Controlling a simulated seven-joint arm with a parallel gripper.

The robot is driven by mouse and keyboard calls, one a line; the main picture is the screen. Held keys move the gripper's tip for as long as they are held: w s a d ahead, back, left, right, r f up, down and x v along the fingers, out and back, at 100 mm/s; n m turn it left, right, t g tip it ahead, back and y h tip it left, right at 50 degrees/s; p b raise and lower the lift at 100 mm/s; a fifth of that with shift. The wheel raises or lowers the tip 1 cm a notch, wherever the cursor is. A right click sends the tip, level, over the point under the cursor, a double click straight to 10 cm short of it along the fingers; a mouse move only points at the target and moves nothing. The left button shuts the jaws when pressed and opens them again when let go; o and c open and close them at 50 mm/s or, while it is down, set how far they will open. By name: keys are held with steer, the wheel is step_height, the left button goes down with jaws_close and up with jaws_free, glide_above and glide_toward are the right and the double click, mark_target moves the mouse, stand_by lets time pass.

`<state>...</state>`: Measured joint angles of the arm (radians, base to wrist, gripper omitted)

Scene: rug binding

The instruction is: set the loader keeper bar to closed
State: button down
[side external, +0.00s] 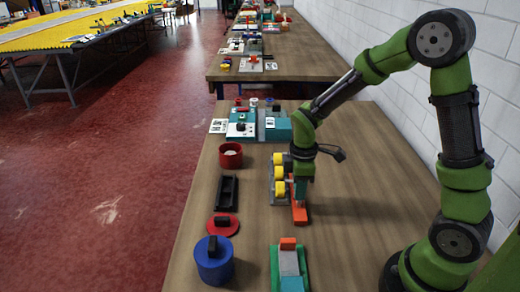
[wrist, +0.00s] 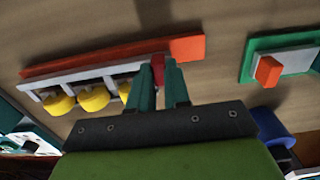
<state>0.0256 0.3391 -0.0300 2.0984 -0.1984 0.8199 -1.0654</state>
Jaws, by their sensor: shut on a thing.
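My gripper (side external: 300,203) hides most of the bar in the side view. How the red piece joins the bar is hidden.
A green tray (side external: 275,268) with an orange block stands in front. To the left are a blue lidded pot (side external: 214,262), a red disc with a black knob (side external: 222,226), a black tray (side external: 227,194) and a red cup (side external: 230,155). The tabletop right of the bar is clear.

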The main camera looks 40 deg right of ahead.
steer(key=shift+s+a, duration=1.15)
steer(key=c, duration=1.1)
jaws_free()
steer(key=shift+w+d+r, duration=0.1)
steer(key=shift+r, duration=0.4)
step_height(320, 180, up, 16)
steer(key=shift+f, duration=0.1)
